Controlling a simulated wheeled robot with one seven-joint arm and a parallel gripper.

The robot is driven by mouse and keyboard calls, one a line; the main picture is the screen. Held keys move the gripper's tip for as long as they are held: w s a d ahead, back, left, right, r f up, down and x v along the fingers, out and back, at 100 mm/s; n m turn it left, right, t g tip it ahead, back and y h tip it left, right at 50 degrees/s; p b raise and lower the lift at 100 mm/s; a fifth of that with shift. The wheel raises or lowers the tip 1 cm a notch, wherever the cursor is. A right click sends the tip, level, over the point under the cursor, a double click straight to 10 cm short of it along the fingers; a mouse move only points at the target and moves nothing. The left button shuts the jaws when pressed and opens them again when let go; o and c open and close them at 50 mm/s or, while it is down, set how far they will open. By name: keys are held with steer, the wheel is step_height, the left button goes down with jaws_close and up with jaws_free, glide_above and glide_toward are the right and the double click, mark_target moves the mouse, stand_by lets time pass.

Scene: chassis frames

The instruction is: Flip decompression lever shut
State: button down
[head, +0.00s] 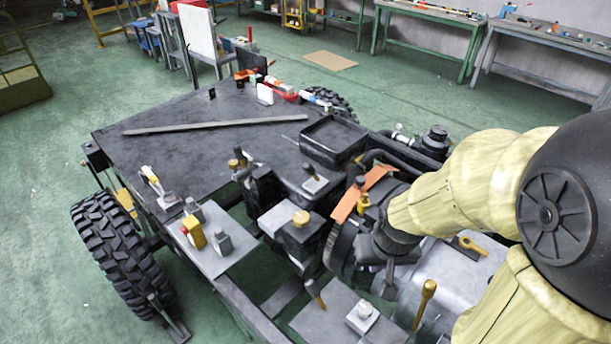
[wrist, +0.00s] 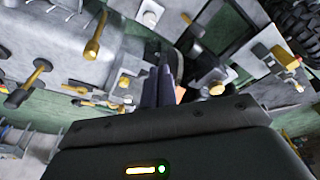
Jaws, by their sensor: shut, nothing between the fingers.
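Several levers show on the chassis, and I cannot tell which is the decompression lever. A brass-handled lever (head: 425,300) stands at the lower right of the head view; a brass lever (wrist: 97,35) stands at upper left in the wrist view. A yellow lever (head: 470,245) sits on the grey engine casing, partly behind my arm.
An orange strip (head: 362,193) lies beside my wrist. A white block with a knob (head: 362,316) sits on the grey plate. A yellow block with a red cap (head: 194,233) stands on the left plate.

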steer(key=shift+s, duration=0.1)
steer(key=w+a+f+n+t+h+b, duration=0.1)
steer(key=w+a+f+n+h, duration=0.2)
steer(key=w+n, duration=0.4)
steer(key=w+a+f+n+t+h+b, duration=0.1)
steer(key=w+a+f+n+t+h, duration=0.1)
steer(key=w+a+n, duration=0.4)
steer(key=w+a+f+n+t+h+b, duration=0.1)
steer(key=w+a+f+n+h, duration=0.3)
steer(key=w+n, duration=0.5)
steer(key=shift+w+a+f+n+t+b, duration=0.15)
steer(key=shift+f+n, duration=0.15)
steer(key=shift+n, duration=0.2)
steer(key=shift+w+a+f+n+t+b, duration=0.15)
steer(key=shift+f+n, duration=0.15)
steer(key=shift+n, duration=0.2)
steer(key=w+a+n+t, duration=0.3)
steer(key=a+n+t, duration=0.2)
steer(key=a, duration=0.4)
steer(key=shift+w+r+n, duration=0.2)
steer(key=shift+r+n, duration=0.2)
steer(key=shift+n, duration=0.1)
